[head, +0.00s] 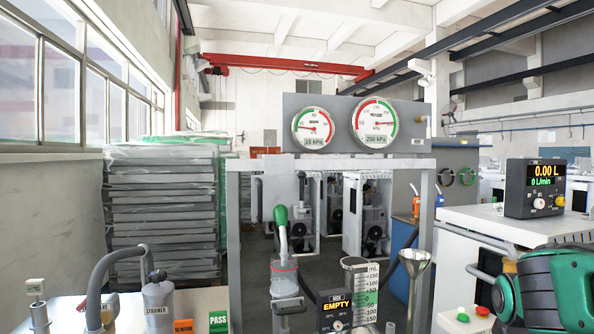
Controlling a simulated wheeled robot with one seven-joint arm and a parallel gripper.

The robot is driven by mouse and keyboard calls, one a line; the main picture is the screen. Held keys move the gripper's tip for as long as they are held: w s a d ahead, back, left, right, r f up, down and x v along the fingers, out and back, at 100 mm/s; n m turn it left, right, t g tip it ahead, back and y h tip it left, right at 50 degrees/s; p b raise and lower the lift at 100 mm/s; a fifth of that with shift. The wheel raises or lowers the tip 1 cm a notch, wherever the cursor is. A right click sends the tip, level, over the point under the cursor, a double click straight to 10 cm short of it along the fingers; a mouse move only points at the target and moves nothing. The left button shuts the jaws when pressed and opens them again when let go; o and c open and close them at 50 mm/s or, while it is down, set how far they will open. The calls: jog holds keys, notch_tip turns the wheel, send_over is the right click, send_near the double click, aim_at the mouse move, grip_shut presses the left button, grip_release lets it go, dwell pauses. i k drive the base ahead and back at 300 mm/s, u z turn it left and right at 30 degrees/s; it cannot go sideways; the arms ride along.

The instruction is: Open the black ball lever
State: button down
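I cannot make out a black ball lever with certainty. A black rounded top (158,276) sits on the grey strainer (158,304) at the lower left, but I cannot tell if it is a lever. A clear cylinder with a red band (284,280) and a green-gripped spout (282,222) stands at lower centre. A black curved handle or hose (398,262) shows beside a grey funnel (415,262). A dark display box reading EMPTY (335,308) sits at the bottom centre.
A grey frame (330,163) carries two round gauges (313,127), (375,124). A flow display (535,187) stands on a white counter (480,218) at right. A teal rounded body (555,290) fills the lower right. A graduated cylinder (362,290) stands near the funnel.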

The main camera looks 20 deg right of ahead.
aim_at(302, 176)
jog(key=z, duration=0.1)
jog(key=i, duration=1)
jog(key=u, duration=0.1)
